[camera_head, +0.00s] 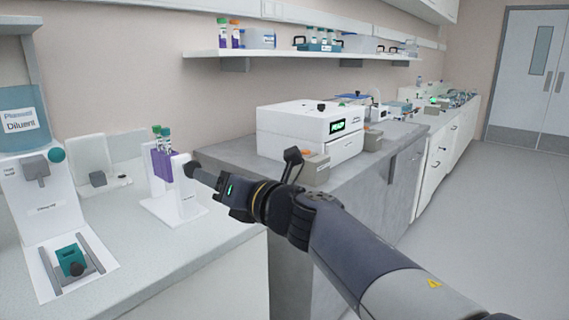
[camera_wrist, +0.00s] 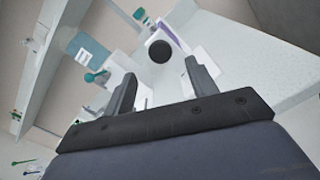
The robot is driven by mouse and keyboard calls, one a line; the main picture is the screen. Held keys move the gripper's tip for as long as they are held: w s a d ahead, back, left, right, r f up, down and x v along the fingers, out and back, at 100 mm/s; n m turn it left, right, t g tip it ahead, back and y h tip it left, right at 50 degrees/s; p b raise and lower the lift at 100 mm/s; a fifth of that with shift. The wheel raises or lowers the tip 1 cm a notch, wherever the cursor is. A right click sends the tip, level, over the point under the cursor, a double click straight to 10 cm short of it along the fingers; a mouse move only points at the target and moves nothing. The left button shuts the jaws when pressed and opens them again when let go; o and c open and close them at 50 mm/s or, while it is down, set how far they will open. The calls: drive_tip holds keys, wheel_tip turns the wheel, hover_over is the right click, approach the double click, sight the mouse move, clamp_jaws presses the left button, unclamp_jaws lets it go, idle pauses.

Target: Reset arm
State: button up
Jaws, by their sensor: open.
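My arm reaches in from the lower right in the head view, with my gripper (camera_head: 208,178) at its far end beside a white stand (camera_head: 178,207). A dark round knob (camera_wrist: 160,51) lies just beyond the fingertips in that view. I cannot tell how far it is from the fingers.
A white diluent dispenser (camera_head: 45,200) stands on the left counter. A white boxy machine (camera_head: 291,130) with a green display sits on the grey bench behind my arm. A wall shelf (camera_head: 300,54) holds tubes and boxes above. The floor (camera_head: 460,220) on the right is clear.

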sight(194, 167)
drive_tip(key=w+a+m, duration=0.1)
drive_tip(key=w+a+m+p, duration=0.1)
drive_tip(key=w+a, duration=0.2)
drive_tip(key=a, duration=0.1)
drive_tip(key=shift+w+a+r+m, duration=0.1)
drive_tip(key=shift+w+r+m, duration=0.15)
drive_tip(key=shift+m, duration=0.15)
drive_tip(key=shift+f+m+p, duration=0.2)
drive_tip(key=shift+m+p, duration=3.1)
drive_tip(key=shift+m, duration=1.35)
drive_tip(key=shift+f+m+p, duration=0.15)
drive_tip(key=shift+m+p, duration=3.1)
drive_tip(key=shift+m, duration=1.4)
